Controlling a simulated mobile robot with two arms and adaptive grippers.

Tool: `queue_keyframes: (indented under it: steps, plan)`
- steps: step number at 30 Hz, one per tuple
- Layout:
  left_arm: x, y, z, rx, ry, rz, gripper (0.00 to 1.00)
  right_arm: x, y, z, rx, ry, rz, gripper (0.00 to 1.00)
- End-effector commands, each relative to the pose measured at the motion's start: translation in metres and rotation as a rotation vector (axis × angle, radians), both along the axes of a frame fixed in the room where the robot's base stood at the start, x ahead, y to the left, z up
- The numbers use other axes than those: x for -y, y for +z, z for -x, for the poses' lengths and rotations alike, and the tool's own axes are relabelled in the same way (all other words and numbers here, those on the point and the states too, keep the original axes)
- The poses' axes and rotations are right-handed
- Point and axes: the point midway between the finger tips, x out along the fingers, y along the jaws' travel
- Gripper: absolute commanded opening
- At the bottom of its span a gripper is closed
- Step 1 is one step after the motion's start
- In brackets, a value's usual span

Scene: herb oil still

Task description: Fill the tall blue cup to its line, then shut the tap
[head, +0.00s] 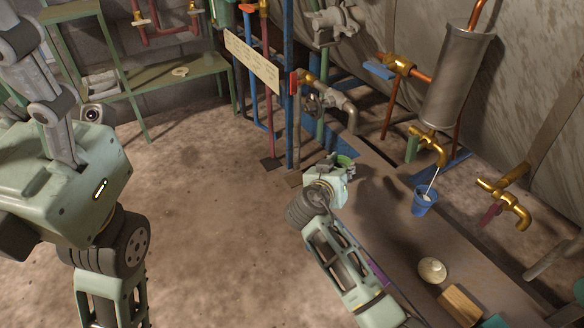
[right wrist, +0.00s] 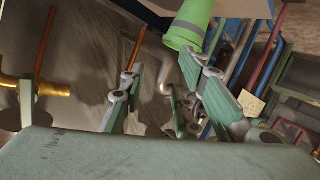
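The blue cup (head: 424,202) stands on the bench under the brass tap (head: 430,146) of the grey metal cylinder. A thin pale stream runs from the tap's spout into the cup. Pale liquid shows inside; its line and exact level are too small to tell. The tap has a green lever (head: 411,144). My right gripper (head: 345,168) is left of the cup, apart from it. In the right wrist view its fingers (right wrist: 165,72) are spread with nothing between them. My left gripper is out of view.
A second brass tap (head: 507,202) with a reddish lever stands right of the cup. A round pale lidded object (head: 432,270) and a wooden block (head: 460,305) lie on the bench's near part. The grey cylinder (head: 455,78) and pipes stand behind. Floor at left is clear.

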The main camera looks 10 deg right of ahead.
Motion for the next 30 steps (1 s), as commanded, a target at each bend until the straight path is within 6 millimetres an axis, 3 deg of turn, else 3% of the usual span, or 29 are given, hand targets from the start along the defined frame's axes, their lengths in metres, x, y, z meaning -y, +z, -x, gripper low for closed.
queue_keyframes:
  steps: [9, 18, 24, 30]
  plan:
    - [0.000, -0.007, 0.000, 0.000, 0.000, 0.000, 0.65, -0.056, -0.021, -0.021, 0.035, 0.223, -0.194, 0.29]
    - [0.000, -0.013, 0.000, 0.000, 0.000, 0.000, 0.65, -0.110, -0.019, -0.033, 0.126, 0.411, -0.394, 0.29]
    - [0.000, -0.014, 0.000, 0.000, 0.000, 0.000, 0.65, -0.127, -0.011, -0.035, 0.176, 0.474, -0.470, 0.29]
    - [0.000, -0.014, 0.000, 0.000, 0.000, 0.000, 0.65, -0.131, -0.008, -0.035, 0.191, 0.490, -0.489, 0.29]
